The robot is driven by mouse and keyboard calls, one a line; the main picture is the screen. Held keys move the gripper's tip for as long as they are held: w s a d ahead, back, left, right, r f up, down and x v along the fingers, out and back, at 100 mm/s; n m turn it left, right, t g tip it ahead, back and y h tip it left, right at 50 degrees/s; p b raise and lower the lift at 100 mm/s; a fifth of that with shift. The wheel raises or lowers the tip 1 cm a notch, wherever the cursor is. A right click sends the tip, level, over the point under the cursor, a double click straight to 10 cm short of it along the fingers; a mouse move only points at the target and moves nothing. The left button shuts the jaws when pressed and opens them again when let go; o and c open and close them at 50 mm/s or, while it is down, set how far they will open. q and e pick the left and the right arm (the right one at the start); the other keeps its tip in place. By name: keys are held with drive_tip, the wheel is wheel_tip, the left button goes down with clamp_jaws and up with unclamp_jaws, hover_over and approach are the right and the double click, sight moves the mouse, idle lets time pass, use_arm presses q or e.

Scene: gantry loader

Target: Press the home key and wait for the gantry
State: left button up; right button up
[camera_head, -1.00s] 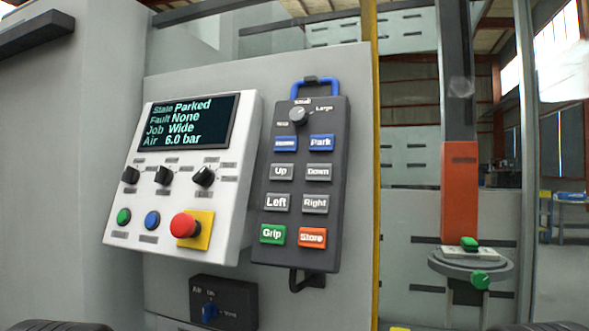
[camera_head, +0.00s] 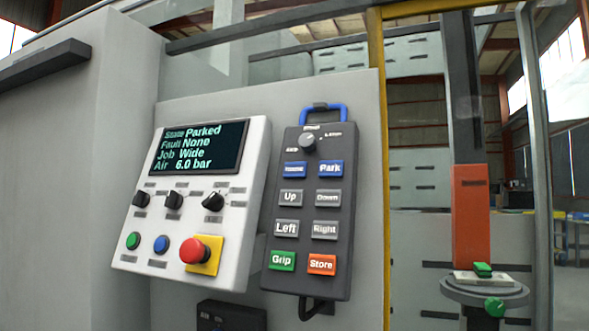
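The home key (camera_head: 295,169) is a blue key at the upper left of the dark grey pendant (camera_head: 342,222), beside the blue Park key (camera_head: 331,168). Its label is blurred. The pendant hangs by a blue handle on the grey cabinet wall. The screen (camera_head: 199,147) on the white control panel reads State Parked, Fault None, Job Wide, Air 6.0 bar. Part of the gantry shows at the right as a dark column with an orange section (camera_head: 470,215) above a round grey plate (camera_head: 484,292). Neither of my grippers shows in the view now.
The white panel (camera_head: 256,190) carries several black knobs, a green button (camera_head: 133,241), a blue button (camera_head: 161,244) and a red emergency stop (camera_head: 193,251). A dark box (camera_head: 230,315) is below. A yellow post (camera_head: 377,130) stands right of the pendant. A dark ledge (camera_head: 45,68) juts out at upper left.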

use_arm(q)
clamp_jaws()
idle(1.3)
